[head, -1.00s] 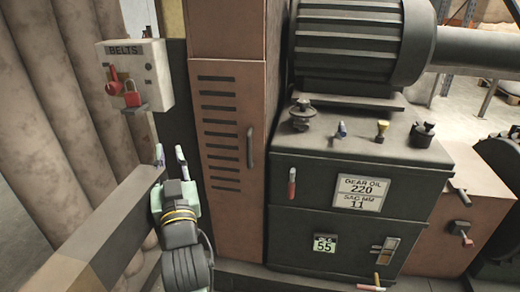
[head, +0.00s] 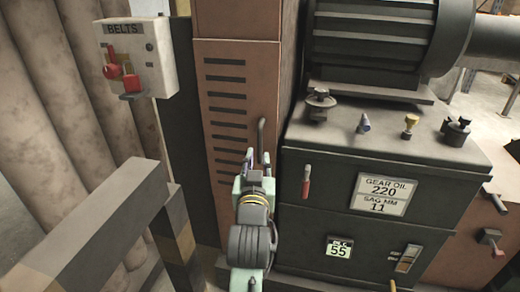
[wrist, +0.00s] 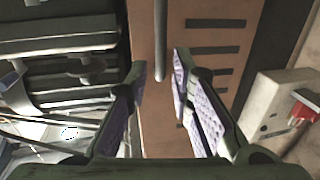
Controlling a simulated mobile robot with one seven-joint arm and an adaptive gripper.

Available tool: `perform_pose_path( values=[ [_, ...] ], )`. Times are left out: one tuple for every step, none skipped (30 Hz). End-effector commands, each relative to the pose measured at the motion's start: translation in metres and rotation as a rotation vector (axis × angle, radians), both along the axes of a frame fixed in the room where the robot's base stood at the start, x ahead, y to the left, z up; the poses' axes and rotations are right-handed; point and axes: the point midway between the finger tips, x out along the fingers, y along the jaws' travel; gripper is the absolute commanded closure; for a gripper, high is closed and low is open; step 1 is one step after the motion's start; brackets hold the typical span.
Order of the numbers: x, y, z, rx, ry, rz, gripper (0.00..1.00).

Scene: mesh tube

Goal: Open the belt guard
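The belt guard (head: 225,75) is a tall brown door with a column of dark slots, and it looks closed. Its grey bar handle (head: 261,135) stands upright near the right edge. In the wrist view the handle (wrist: 160,45) hangs down from the top, and its lower end lies in line with the gap between my fingers. My gripper (head: 255,162) is in front of the door, just below the handle's visible part in the head view. The fingers (wrist: 160,75) are apart with nothing held. I cannot tell whether either finger touches the handle.
A grey "BELTS" box (head: 137,60) with a red switch and red padlock is on the left. A grey rail (head: 110,215) stands at the lower left. A dark gear housing (head: 380,190) with a red lever (head: 306,182) is right of the door.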

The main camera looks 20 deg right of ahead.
Motion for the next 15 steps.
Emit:
perform_pose_path(
  values=[
    [0.003, -0.001, -0.006, 0.001, -0.007, 0.000, 0.79],
    [0.004, -0.002, -0.006, 0.001, -0.006, 0.001, 0.79],
    [0.006, -0.002, -0.005, 0.000, -0.007, 0.002, 0.79],
    [0.007, -0.003, -0.005, 0.001, -0.006, 0.003, 0.79],
    [0.008, -0.003, -0.005, 0.000, -0.007, 0.003, 0.79],
    [0.010, -0.004, -0.004, -0.001, -0.006, 0.005, 0.79],
    [0.014, -0.006, 0.000, -0.001, -0.003, 0.005, 0.79],
    [0.022, -0.009, 0.003, 0.001, 0.002, 0.006, 0.79],
    [0.030, -0.012, 0.003, 0.001, 0.002, 0.006, 0.79],
    [0.036, -0.015, 0.003, 0.001, 0.002, 0.006, 0.79],
    [0.042, -0.017, 0.003, 0.001, 0.002, 0.006, 0.79],
    [0.049, -0.020, 0.003, 0.001, 0.002, 0.006, 0.79],
    [0.054, -0.022, 0.004, 0.000, 0.000, 0.006, 0.79],
    [0.058, -0.024, 0.003, 0.000, 0.001, 0.006, 0.79],
    [0.064, -0.026, 0.003, -0.001, 0.001, 0.006, 0.79]
  ],
)
